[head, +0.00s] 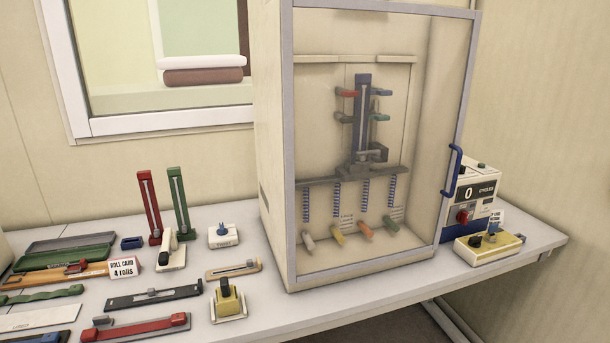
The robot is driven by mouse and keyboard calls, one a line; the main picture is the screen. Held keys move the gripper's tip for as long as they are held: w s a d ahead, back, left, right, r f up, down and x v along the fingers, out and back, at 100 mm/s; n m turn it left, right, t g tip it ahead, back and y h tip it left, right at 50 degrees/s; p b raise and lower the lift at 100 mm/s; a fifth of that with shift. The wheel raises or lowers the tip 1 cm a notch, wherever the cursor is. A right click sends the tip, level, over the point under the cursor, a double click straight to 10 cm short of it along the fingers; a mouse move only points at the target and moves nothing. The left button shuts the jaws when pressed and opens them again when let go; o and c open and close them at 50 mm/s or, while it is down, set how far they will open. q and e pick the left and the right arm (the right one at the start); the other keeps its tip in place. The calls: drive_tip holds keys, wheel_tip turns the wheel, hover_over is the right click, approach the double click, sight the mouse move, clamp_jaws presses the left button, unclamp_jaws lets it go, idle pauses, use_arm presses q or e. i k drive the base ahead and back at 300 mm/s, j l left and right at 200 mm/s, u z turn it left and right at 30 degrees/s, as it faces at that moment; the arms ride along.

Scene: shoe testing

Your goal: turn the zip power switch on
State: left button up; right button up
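No switch here has a readable zip power label, so I cannot tell which is the zip power switch. A counter box (484,194) right of the cabinet reads "0 CYCLES" and has a red knob (462,216) on its front. A yellow box (492,249) with dark and blue knobs or levers stands in front of it. A small white box with a blue knob (222,230) sits left of the cabinet. The zip rig (362,120) stands behind the cabinet's clear door. Neither of my grippers is in view.
The tall cabinet (272,130) fills the middle of the table; its blue door handle (452,172) sticks out on the right. Zip strips, a red upright (150,207), a green upright (180,203) and a "ROLL CARD" sign (124,266) crowd the left. The table's right end (545,236) is bare.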

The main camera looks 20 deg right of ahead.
sight(463, 216)
drive_tip(key=z, duration=1.7)
